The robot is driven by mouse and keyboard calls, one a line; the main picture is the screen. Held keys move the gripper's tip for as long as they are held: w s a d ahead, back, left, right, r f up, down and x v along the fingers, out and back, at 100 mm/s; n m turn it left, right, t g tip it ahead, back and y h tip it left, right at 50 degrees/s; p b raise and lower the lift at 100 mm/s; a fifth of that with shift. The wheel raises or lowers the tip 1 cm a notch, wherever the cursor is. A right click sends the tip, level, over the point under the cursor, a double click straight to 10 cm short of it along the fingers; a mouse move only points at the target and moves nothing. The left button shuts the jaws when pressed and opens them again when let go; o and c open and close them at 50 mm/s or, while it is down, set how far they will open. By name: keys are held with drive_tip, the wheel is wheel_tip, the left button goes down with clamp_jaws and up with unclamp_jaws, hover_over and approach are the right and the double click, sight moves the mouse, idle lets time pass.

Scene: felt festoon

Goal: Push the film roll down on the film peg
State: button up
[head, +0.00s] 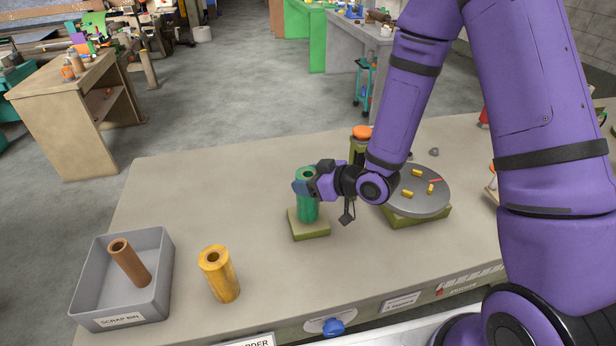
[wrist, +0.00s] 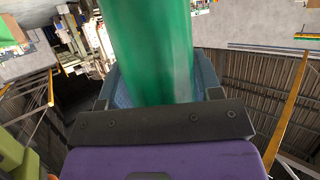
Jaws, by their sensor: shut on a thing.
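A green film roll (head: 308,207) stands upright over a square olive base (head: 309,225) on the table. My gripper (head: 306,184) is shut on the upper part of the roll, with the arm coming in from the right. In the wrist view the green roll (wrist: 150,50) fills the space between the two blue-grey fingers. The film peg itself is hidden by the roll, and I cannot tell whether the roll's lower end touches the base.
A yellow roll (head: 219,274) stands at the front left. A grey scrap bin (head: 84,285) holds a brown tube (head: 129,262). To the right is a round grey plate (head: 418,202) with small yellow pieces. The table's back left is clear.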

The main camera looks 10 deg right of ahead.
drive_tip(key=shift+f, duration=0.55)
drive_tip(key=o, duration=1.4)
